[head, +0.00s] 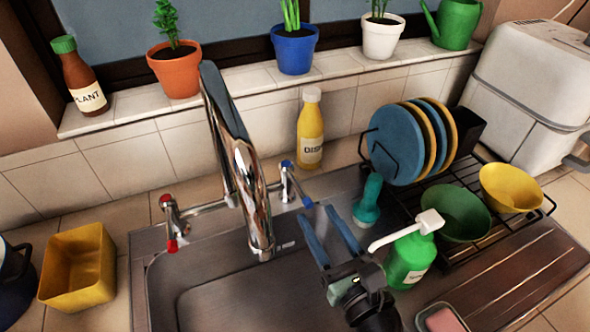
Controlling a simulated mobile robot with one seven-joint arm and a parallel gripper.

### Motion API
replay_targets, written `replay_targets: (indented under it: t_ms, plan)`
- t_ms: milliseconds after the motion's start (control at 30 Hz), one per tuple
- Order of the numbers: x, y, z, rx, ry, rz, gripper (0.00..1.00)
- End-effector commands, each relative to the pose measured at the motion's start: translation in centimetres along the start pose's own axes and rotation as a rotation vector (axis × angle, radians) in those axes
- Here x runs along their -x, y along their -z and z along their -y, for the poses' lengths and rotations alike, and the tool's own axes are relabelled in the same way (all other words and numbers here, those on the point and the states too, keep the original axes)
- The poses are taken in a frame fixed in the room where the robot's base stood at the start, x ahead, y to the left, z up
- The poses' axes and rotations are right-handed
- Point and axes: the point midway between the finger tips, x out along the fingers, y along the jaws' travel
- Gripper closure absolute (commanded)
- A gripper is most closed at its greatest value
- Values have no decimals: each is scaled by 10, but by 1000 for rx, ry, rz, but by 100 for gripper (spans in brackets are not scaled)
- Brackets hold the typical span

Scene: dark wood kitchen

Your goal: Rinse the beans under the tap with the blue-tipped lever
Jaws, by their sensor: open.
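The chrome tap (240,165) arches over the steel sink (235,295). The lever with blue tips (290,181) stands just right of the tap, its blue end pointing down and to the right. The red-tipped lever (171,222) is left of the tap. My gripper (318,211) is open and empty, with two blue fingers reaching up from the right part of the sink. Its fingertips are close to the lever's blue end in the picture; I cannot tell whether they touch it. I see no beans, and the sink's lower part is cut off by the frame.
A green soap bottle (409,260) and a teal brush (369,199) stand close right of my gripper. A dish rack (532,216) with plates and bowls is farther right. A yellow bottle (310,130) stands behind. A yellow container (79,268) is left of the sink.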

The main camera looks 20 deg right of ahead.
Motion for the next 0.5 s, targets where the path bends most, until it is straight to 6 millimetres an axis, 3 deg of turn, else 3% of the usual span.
replay_targets:
  t_ms: [300,500]
  plan:
    - [-67,-2,-1,3,-3,3,52]
    - [-96,-1,-1,2,-3,2,52]
